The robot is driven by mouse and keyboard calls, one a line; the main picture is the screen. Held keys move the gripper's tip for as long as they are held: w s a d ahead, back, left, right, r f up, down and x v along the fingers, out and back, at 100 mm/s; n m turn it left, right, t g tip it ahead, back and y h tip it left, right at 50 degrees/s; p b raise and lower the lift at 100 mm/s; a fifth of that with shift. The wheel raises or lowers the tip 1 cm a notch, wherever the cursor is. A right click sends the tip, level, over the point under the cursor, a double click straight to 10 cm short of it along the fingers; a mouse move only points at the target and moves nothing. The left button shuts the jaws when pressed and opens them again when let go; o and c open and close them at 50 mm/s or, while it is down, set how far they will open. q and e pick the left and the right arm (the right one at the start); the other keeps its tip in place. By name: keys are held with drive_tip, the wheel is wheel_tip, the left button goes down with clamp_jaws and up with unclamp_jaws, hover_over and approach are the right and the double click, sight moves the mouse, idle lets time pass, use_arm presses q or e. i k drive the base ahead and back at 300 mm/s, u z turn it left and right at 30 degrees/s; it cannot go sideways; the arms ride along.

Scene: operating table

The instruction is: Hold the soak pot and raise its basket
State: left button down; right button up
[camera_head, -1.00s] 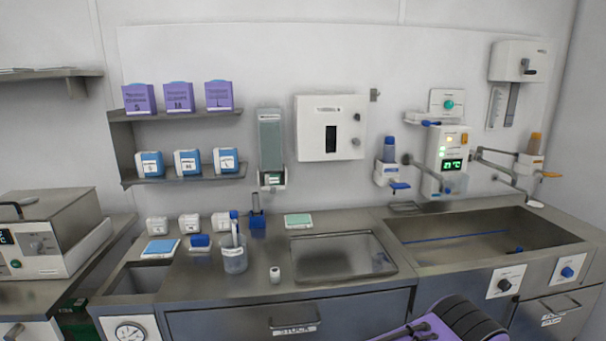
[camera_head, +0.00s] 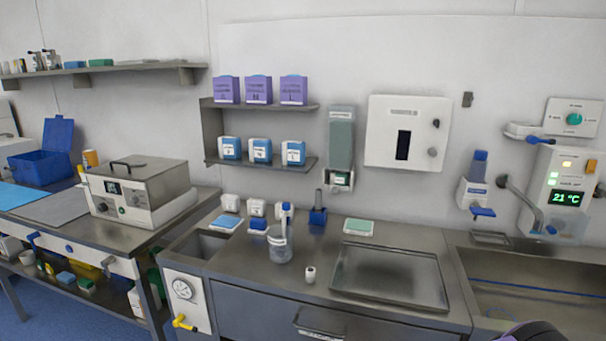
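A clear pot (camera_head: 280,250), which looks like the soak pot, stands upright on the steel counter. A white, blue-topped stem (camera_head: 287,213) rises out of it; I cannot tell whether this is the basket's handle. The basket itself cannot be made out inside the pot. Neither of my grippers is in view. Only a dark and purple part, probably of my own arm, shows at the bottom edge right of centre, well away from the pot.
A small white cup (camera_head: 310,275) stands right of the pot, beside a steel tray (camera_head: 389,275). White boxes and a blue block (camera_head: 258,224) are behind and left of the pot. A sink (camera_head: 530,295) is at right, a lidded steel bath (camera_head: 140,190) at left.

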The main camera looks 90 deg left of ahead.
sight(286, 206)
drive_tip(key=u, duration=2.5)
